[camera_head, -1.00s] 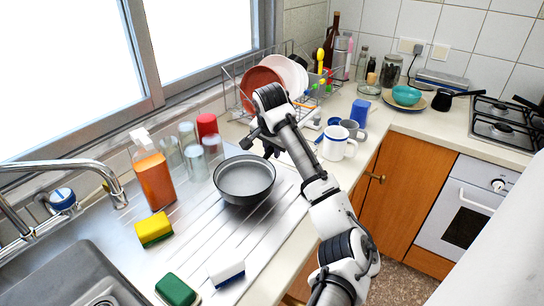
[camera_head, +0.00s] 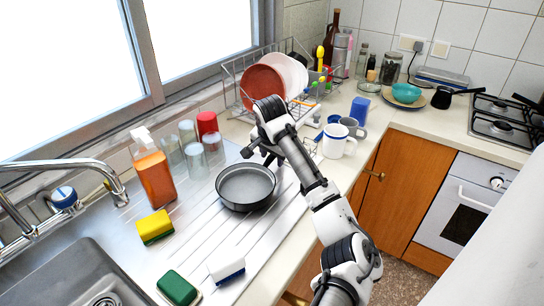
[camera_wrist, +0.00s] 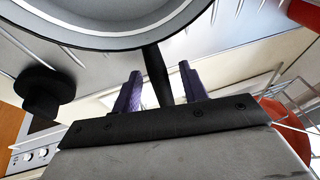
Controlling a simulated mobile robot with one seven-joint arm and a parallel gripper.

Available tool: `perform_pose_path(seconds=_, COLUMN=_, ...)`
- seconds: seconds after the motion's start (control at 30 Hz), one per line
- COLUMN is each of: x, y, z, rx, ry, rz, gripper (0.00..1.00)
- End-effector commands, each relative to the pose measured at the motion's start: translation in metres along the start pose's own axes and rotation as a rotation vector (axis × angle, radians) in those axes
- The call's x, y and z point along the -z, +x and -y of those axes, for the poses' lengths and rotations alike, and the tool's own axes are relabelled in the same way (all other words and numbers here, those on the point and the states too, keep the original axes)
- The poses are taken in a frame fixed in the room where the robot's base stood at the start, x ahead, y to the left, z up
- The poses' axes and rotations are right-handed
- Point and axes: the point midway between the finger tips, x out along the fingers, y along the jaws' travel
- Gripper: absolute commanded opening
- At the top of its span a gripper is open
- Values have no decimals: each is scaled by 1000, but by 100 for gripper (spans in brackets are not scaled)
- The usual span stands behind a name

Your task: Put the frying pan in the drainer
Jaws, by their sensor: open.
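The dark grey frying pan (camera_head: 246,188) sits right side up on the ridged metal drainboard. Its rim fills the top of the wrist view (camera_wrist: 115,22). In that view its black handle (camera_wrist: 155,72) runs between the two purple fingers of my gripper (camera_wrist: 160,78), with gaps on both sides. My gripper is open around the handle, at the pan's far side in the head view (camera_head: 262,153), where my arm partly hides it. The wire drainer (camera_head: 238,100) stands behind, with a red plate (camera_head: 263,82) and a pale plate (camera_head: 291,70) upright in it.
Several glasses (camera_head: 194,158), a red cup (camera_head: 207,124) and an orange soap bottle (camera_head: 154,178) stand left of the pan. Sponges (camera_head: 155,227) lie in front. Mugs (camera_head: 336,142) and a blue block-like object (camera_head: 359,109) stand to the right on the counter.

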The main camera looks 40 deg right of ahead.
Motion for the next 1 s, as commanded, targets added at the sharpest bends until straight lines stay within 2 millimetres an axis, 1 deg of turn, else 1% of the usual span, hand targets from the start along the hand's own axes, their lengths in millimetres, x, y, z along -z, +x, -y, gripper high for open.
perform_pose_path(seconds=0.07, x=0, y=-7, z=0, rx=1, ry=-1, rz=-1, gripper=43)
perform_pose_path(seconds=0.17, x=0, y=-23, z=1, rx=3, ry=-2, rz=-3, gripper=43)
perform_pose_path(seconds=0.4, x=0, y=-75, z=1, rx=3, ry=-1, rz=-4, gripper=43)
perform_pose_path(seconds=0.5, x=0, y=-94, z=1, rx=2, ry=-2, rz=-3, gripper=43)
perform_pose_path(seconds=0.6, x=0, y=-107, z=0, rx=1, ry=0, rz=-2, gripper=43)
perform_pose_path(seconds=0.77, x=0, y=-117, z=0, rx=0, ry=0, rz=-1, gripper=43)
perform_pose_path(seconds=1.0, x=0, y=-118, z=0, rx=0, ry=0, rz=0, gripper=43)
